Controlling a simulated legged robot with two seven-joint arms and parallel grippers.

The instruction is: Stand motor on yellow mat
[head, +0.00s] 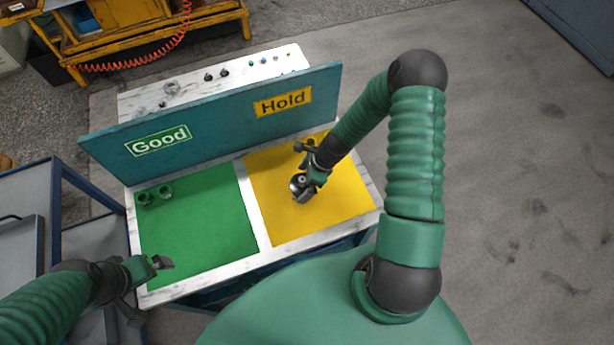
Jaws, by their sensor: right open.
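A small grey metallic motor (299,184) is on the yellow mat (336,203), near the middle of it. My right gripper (308,179) is right at the motor, with its jaws open. The gripper hides part of the motor, and I cannot tell whether it stands fully upright or whether the jaws touch it. My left gripper (163,263) hangs over the front left part of the green mat (200,225), away from the motor. Its jaw opening is too small to make out.
Two small dark green parts (165,191) stand at the green mat's back left corner. A teal panel (215,122) with "Good" and "Hold" signs stands behind both mats. Small fittings lie on the white surface behind it. The yellow mat's front is clear.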

